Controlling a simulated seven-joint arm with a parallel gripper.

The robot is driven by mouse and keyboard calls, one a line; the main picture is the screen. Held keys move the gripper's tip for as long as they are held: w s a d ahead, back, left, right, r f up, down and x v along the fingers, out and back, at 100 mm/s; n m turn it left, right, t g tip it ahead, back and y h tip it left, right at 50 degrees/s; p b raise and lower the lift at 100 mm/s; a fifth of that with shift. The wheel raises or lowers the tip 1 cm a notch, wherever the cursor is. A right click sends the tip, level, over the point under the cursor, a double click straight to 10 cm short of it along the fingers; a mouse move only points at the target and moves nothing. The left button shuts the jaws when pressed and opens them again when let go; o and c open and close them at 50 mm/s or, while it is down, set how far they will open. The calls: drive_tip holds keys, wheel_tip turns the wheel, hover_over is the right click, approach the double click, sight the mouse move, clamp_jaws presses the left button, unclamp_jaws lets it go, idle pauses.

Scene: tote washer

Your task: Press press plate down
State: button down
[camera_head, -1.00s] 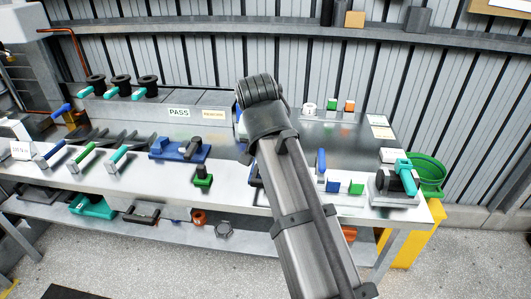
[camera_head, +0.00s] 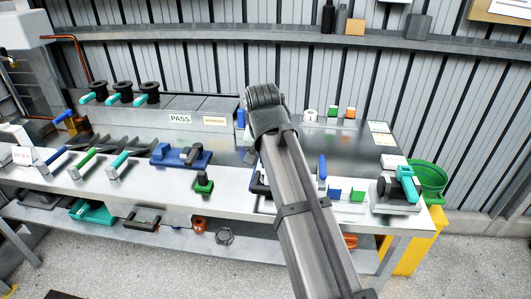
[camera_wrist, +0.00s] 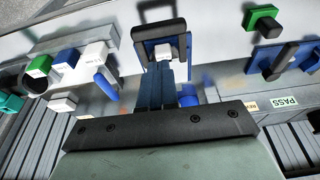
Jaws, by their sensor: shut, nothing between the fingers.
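My gripper (camera_wrist: 163,88) is shut and empty in the wrist view, its fingers pointing at a blue fixture (camera_wrist: 146,52). The fixture carries a white block (camera_wrist: 163,48) and a black arched frame (camera_wrist: 160,14) just beyond the fingertips. This fixture seems to hold the press plate, but I cannot tell which part is the plate. The fingertips overlap the fixture in the picture, and contact cannot be told. In the head view my arm hides the gripper and nearly all of this fixture.
A blue upright handle (camera_head: 322,168) and small blocks (camera_head: 356,194) stand right of my arm. A green-based black block (camera_head: 203,183) and a blue fixture (camera_head: 180,156) stand left. A teal-handled device (camera_head: 406,185) is at the bench's right end. Bare bench (camera_head: 225,207) shows between.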

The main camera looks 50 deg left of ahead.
sight(267, 188)
drive_tip(key=x, duration=0.7)
drive_tip(key=shift+s+d+f, duration=0.25)
drive_tip(key=shift+d+f, duration=0.05)
drive_tip(key=shift+f, duration=0.7)
drive_tip(key=shift+s+f, duration=0.1)
drive_tip(key=shift+f, duration=0.5)
drive_tip(key=shift+r, duration=0.1)
drive_tip(key=shift+r, duration=0.25)
drive_tip(key=v, duration=1.3)
drive_tip(key=shift+r, duration=0.2)
drive_tip(key=shift+a, duration=0.1)
